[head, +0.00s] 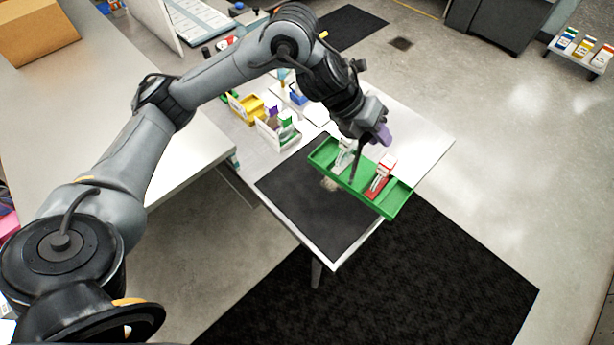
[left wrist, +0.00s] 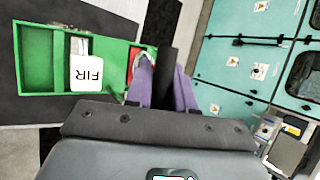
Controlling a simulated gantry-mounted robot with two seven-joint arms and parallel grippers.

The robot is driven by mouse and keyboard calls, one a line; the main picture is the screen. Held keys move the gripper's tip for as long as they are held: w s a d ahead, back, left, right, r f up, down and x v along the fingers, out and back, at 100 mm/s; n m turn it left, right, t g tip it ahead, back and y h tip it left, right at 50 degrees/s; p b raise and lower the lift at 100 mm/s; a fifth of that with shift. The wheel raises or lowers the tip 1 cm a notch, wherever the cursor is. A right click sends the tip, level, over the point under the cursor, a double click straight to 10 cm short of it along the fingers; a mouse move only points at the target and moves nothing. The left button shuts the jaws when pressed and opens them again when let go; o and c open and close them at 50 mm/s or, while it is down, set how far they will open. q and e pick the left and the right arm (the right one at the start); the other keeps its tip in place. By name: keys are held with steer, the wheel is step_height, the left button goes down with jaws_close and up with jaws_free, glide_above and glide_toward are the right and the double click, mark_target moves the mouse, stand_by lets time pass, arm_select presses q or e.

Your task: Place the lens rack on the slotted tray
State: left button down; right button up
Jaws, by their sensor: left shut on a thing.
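A long green tray with compartments (head: 401,196) shows near the front right corner of the table, its near end reaching past the table edge in the head view. It also shows in the left wrist view (left wrist: 38,58). It carries a pale piece (head: 343,156), a red piece with a white card (head: 378,184), and, in the wrist view, a white card lettered FIR (left wrist: 87,73). My left gripper (head: 380,134) has purple fingers, shut on a dark upright bar (left wrist: 168,60) above the tray. I cannot tell whether the bar belongs to it, nor which thing is the lens rack.
A dark mat (head: 305,205) covers the near part of the white table. A white box (head: 268,137) and a yellow box (head: 247,107) stand farther left. The white tabletop (head: 425,135) right of the tray is clear. A separate grey table (head: 90,110) lies at left.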

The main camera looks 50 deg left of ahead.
mark_target(340, 154)
arm_select(q)
steer(key=shift+m, duration=0.4)
steer(key=d, duration=0.2)
steer(key=d+r, duration=0.1)
steer(key=d, duration=0.1)
steer(key=shift+s+d, duration=0.1)
steer(key=shift+d, duration=0.15)
steer(key=shift+f, duration=0.15)
steer(key=s+a+f, duration=0.1)
steer(key=a+f, duration=0.1)
steer(key=a, duration=0.1)
steer(key=s+a+f+b, duration=0.1)
steer(key=a+f, duration=0.1)
steer(key=a, duration=0.2)
steer(key=s+a+f+b, duration=0.1)
steer(key=a+f, duration=0.1)
steer(key=a, duration=0.1)
steer(key=shift+s+a+f, duration=0.1)
steer(key=shift+s+a, duration=0.2)
steer(key=shift+a, duration=0.05)
steer(key=shift+f, duration=2)
steer(key=shift+f+b, duration=0.2)
steer(key=shift+b, duration=0.15)
steer(key=c, duration=1)
jaws_free()
